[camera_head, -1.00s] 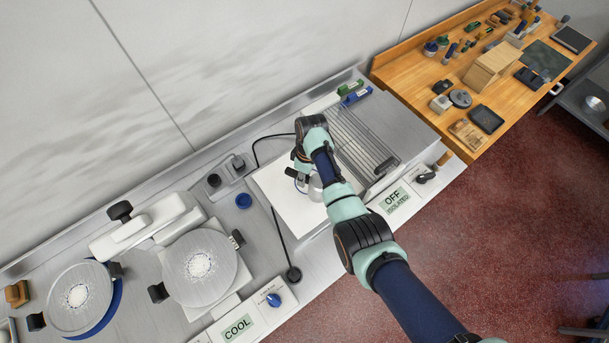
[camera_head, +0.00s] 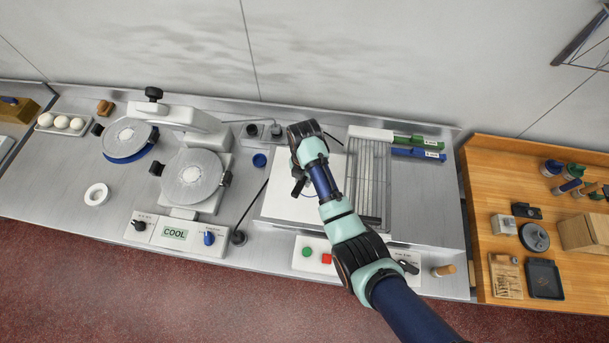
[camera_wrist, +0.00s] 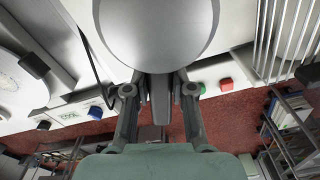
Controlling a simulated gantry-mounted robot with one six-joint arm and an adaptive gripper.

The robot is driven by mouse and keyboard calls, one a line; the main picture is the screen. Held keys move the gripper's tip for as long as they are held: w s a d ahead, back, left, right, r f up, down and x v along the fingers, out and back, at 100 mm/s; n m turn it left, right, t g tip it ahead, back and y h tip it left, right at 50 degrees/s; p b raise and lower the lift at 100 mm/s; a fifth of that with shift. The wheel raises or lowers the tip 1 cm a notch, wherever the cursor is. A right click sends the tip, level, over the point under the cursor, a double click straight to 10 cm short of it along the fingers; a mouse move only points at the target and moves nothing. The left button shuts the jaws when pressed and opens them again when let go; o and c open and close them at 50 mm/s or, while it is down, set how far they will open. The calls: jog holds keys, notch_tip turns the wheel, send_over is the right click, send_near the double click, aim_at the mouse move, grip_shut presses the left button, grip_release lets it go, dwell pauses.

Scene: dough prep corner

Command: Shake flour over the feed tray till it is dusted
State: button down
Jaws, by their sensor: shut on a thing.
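My gripper (camera_wrist: 160,88) is shut on the dark grey handle of a smooth, rounded grey vessel, which I take for the flour shaker (camera_wrist: 155,30). The vessel fills the top middle of the wrist view, and its far end is cut off. In the head view my gripper (camera_head: 299,184) is over the plain white feed tray (camera_head: 277,205), left of the wire grille. My arm hides part of the tray and most of the shaker there. I cannot make out any flour on the white tray surface.
A metal wire grille (camera_head: 375,170) adjoins the tray on the right. Green (camera_head: 306,252) and red (camera_head: 326,259) buttons sit in front. A two-plate iron (camera_head: 193,176) labelled COOL stands left, with a black cable (camera_head: 252,210) between. A wooden bench (camera_head: 480,200) is at right.

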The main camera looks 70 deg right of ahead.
jog(key=shift+w+r, duration=0.1)
jog(key=shift+w, duration=0.05)
jog(key=shift+f+b, duration=1.65)
jog(key=shift+f, duration=1.45)
jog(key=shift+w+d+f+b, duration=0.1)
jog(key=shift+d+f+b, duration=0.05)
jog(key=shift+d+b, duration=0.5)
jog(key=shift+d, duration=0.4)
jog(key=a+p, duration=0.4)
jog(key=shift+s, duration=0.35)
